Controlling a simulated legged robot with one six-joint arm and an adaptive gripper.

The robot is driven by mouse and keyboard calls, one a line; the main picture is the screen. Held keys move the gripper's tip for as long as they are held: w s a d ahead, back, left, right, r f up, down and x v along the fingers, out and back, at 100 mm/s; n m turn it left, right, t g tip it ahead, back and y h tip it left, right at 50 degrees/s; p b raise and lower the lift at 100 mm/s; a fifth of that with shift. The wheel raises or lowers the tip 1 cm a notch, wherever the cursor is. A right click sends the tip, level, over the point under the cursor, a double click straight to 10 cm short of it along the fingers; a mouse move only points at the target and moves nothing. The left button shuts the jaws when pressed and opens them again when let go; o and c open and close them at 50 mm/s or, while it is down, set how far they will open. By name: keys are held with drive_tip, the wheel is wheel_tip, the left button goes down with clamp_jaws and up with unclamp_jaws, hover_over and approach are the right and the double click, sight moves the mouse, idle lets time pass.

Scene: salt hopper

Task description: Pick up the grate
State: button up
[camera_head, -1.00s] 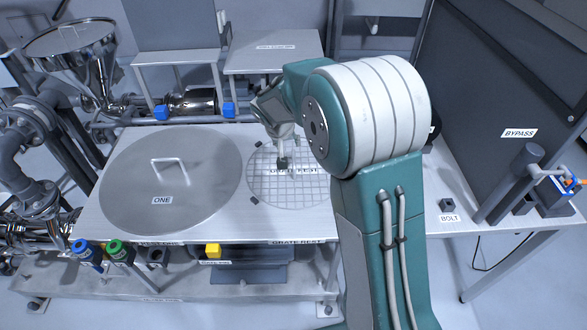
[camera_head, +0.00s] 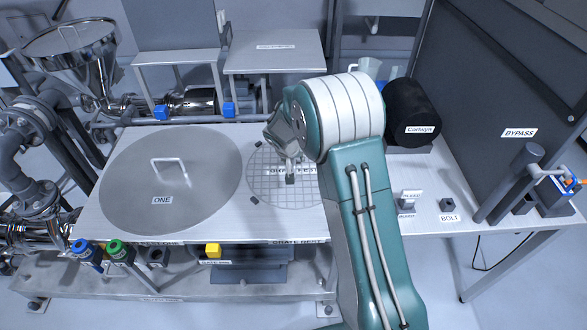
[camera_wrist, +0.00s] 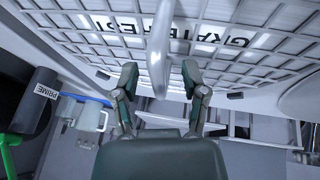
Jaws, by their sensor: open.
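The grate (camera_head: 265,190) is a round wire mesh lying on the metal table, right of the large lid marked ONE. In the head view my arm covers its right side. The grate also fills the top of the wrist view (camera_wrist: 95,45), with a label seen through its bars. My gripper (camera_head: 290,179) is over the grate, fingers pointing down. In the wrist view my gripper (camera_wrist: 160,82) is open, its dark fingers well apart. A grey rounded bar (camera_wrist: 159,45), which looks like a handle, shows between and beyond the fingertips. I cannot tell whether they touch it.
The large round lid (camera_head: 125,185) with a handle lies close on the left. A black cylinder (camera_head: 412,110) stands on the right, with a small block (camera_head: 410,197) and a bolt (camera_head: 447,203) nearer. A dark panel (camera_head: 510,70) rises at far right.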

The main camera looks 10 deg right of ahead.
clamp_jaws()
drive_tip(key=shift+r, duration=0.1)
